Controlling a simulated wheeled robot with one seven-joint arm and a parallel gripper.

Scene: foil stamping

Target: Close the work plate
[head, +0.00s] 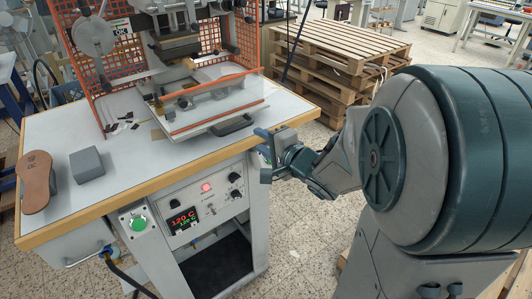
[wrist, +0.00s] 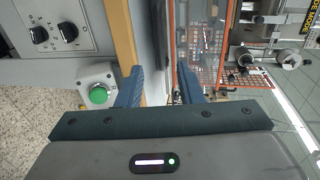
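The work plate (head: 212,112) is a pale flat plate with orange strips, sticking out from under the press head toward the table's front edge. Its black handle (head: 233,125) is at its front, just left of my gripper. My gripper (head: 264,144) is at the table's front edge, near its right corner, with blue fingers apart.
The table (head: 90,130) holds a grey block (head: 86,164) and a brown sole (head: 38,182). Below it are a control panel (head: 196,212) and a green button (head: 139,224). Orange mesh guards (head: 95,60) flank the press. Wooden pallets (head: 335,55) stand behind right.

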